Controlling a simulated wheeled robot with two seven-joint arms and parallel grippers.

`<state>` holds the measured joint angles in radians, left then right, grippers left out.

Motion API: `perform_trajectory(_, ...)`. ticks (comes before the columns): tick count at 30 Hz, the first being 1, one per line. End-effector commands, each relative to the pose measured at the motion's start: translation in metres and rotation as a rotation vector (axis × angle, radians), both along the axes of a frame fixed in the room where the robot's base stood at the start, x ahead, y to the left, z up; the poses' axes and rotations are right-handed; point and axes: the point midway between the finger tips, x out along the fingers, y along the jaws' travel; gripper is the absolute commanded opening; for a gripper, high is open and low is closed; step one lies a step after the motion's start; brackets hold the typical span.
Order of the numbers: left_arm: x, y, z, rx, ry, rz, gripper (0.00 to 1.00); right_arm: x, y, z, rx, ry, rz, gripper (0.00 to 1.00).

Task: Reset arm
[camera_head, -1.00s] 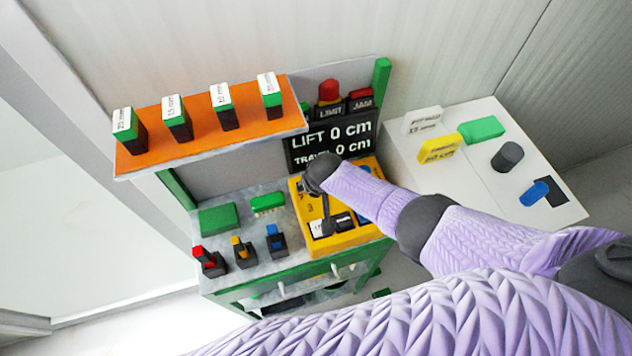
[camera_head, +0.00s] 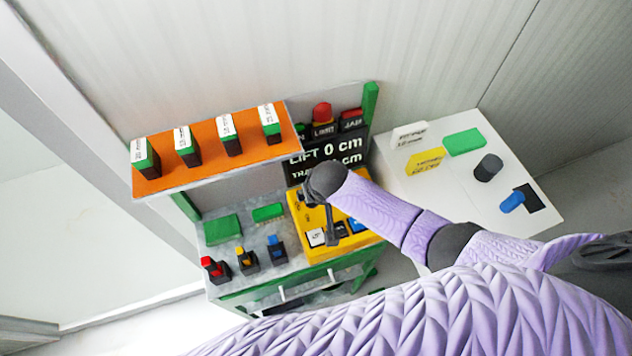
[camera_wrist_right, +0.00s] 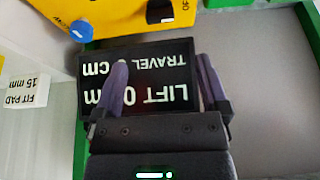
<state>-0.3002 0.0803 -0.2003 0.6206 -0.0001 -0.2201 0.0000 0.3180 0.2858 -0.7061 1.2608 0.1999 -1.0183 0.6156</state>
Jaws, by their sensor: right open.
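My right arm, in lilac sleeving, comes in from the right in the head view. Its right gripper (camera_head: 331,232) points down over the yellow control box (camera_head: 368,238), close to its buttons; contact cannot be told. In the right wrist view the gripper (camera_wrist_right: 165,80) has its two fingers apart with nothing between them. Behind them is the black display (camera_wrist_right: 150,58), upside down there, reading LIFT and TRAVEL. In the head view the display (camera_head: 327,148) reads LIFT 0 cm, and my wrist covers part of the TRAVEL line. My left gripper is out of view.
An orange shelf (camera_head: 215,164) holds several labelled green-and-black blocks. The grey bench has red, yellow and blue tools (camera_head: 247,260) and green blocks (camera_head: 222,229). A white side table (camera_head: 480,205) carries yellow, green, black and blue parts. A red lamp (camera_head: 322,112) stands above the display.

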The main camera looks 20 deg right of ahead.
Motion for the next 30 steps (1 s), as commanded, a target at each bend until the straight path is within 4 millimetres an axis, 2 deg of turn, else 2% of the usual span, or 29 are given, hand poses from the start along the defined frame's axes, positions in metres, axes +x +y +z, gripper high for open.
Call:
perform_trajectory(4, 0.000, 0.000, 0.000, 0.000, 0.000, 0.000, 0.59, 0.000, 0.000, 0.000, 0.001, 0.000, 0.000, 0.94)
perform_trajectory(6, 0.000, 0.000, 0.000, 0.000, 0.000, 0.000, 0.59, -0.007, 0.006, 0.001, 0.013, 0.006, 0.014, 0.94)
perform_trajectory(8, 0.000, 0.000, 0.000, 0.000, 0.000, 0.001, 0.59, -0.022, 0.018, 0.004, 0.035, 0.018, 0.045, 0.94)
perform_trajectory(10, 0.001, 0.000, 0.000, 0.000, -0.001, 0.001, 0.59, -0.046, 0.029, 0.014, 0.063, 0.031, 0.088, 0.94)
perform_trajectory(13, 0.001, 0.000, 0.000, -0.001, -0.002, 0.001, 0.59, -0.077, 0.032, 0.032, 0.081, 0.041, 0.127, 0.94)
perform_trajectory(20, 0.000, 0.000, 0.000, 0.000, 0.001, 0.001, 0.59, -0.131, 0.008, 0.071, 0.053, 0.054, 0.151, 0.94)
perform_trajectory(27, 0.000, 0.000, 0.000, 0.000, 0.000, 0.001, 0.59, -0.184, -0.033, 0.112, -0.035, 0.082, 0.144, 0.94)
perform_trajectory(28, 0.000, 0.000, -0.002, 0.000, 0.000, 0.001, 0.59, -0.189, -0.037, 0.113, -0.047, 0.089, 0.144, 0.94)
perform_trajectory(30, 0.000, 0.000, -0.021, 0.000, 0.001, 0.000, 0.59, -0.183, -0.035, 0.074, -0.046, 0.100, 0.148, 0.94)
